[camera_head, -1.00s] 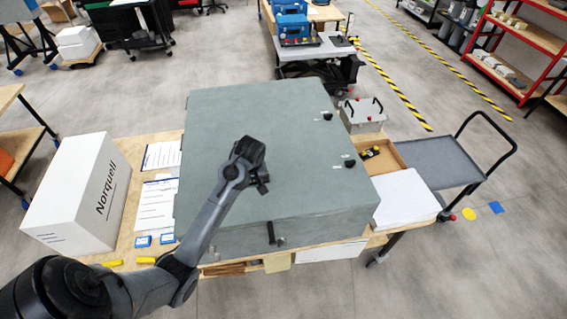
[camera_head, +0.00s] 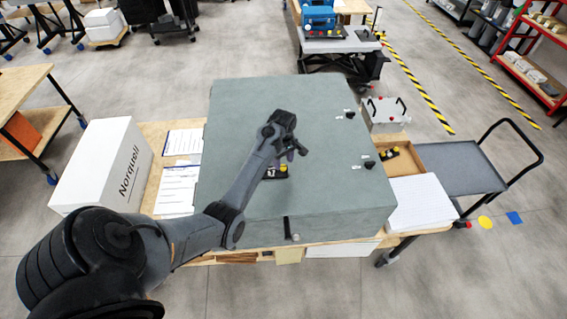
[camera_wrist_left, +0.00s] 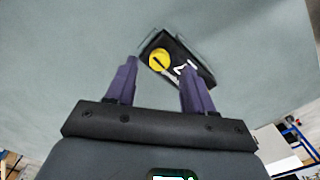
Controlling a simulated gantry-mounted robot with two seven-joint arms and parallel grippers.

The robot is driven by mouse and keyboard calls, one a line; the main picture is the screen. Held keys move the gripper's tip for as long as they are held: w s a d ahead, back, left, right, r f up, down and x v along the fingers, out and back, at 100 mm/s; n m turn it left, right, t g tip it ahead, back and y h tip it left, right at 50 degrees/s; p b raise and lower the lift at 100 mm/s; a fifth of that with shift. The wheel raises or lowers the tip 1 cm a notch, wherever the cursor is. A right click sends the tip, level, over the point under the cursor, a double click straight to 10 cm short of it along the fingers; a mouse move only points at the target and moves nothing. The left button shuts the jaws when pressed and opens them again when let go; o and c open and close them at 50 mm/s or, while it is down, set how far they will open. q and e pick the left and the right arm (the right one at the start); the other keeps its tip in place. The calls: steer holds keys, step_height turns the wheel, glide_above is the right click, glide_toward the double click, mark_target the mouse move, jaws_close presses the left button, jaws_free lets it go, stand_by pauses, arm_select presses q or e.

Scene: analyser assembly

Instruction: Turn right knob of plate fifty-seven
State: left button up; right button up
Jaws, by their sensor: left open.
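A small black plate (camera_head: 269,173) with white digits and a yellow knob (camera_head: 284,168) sits on the grey cabinet face (camera_head: 250,110); I cannot read the digits surely. In the left wrist view the plate (camera_wrist_left: 205,77) is tilted, with its yellow knob (camera_wrist_left: 159,60) showing between the fingertips and a dark line across the knob. My left gripper (camera_head: 291,152) is open and empty, close over the plate. It also shows in the wrist view (camera_wrist_left: 160,66), its right finger covering part of the plate; anything behind that finger is hidden. My right gripper is not in view.
Two black knobs, an upper one (camera_head: 350,115) and a lower one (camera_head: 369,164), stick out at the cabinet's right side. A white Norquell box (camera_head: 95,165) stands left. A black handle (camera_head: 290,228) is at the cabinet's front.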

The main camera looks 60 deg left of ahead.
mark_target(283, 168)
arm_select(q)
steer(key=shift+f, duration=1.45)
steer(key=shift+c, duration=0.5)
jaws_close()
